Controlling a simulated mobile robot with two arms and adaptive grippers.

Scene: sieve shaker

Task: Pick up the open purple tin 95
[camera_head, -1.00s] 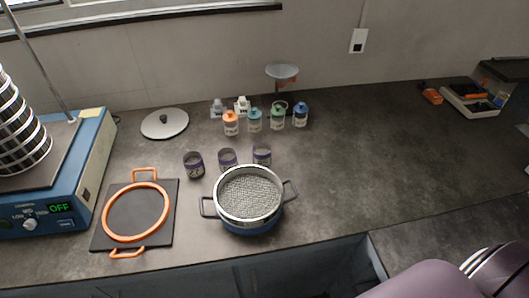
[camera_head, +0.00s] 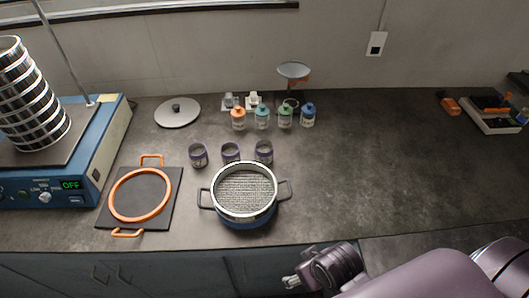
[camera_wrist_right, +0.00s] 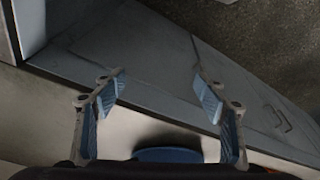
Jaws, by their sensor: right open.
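Three small open tins with purple bands stand in a row on the dark counter in the head view: a left tin (camera_head: 198,155), a middle tin (camera_head: 230,152) and a right tin (camera_head: 264,152). Their numbers are too small to read, so I cannot tell which is 95. My right gripper (camera_head: 291,281) is low in the head view, in front of the counter's front edge and well short of the tins. In the right wrist view the gripper (camera_wrist_right: 160,84) has its two fingers wide apart with nothing between them. My left gripper is not in view.
A sieve pan (camera_head: 244,190) with two handles stands just in front of the tins. An orange ring (camera_head: 119,204) on a black plate lies left of it. Several capped bottles (camera_head: 262,118) stand behind. The sieve shaker (camera_head: 85,165) is far left. The counter's right half is mostly clear.

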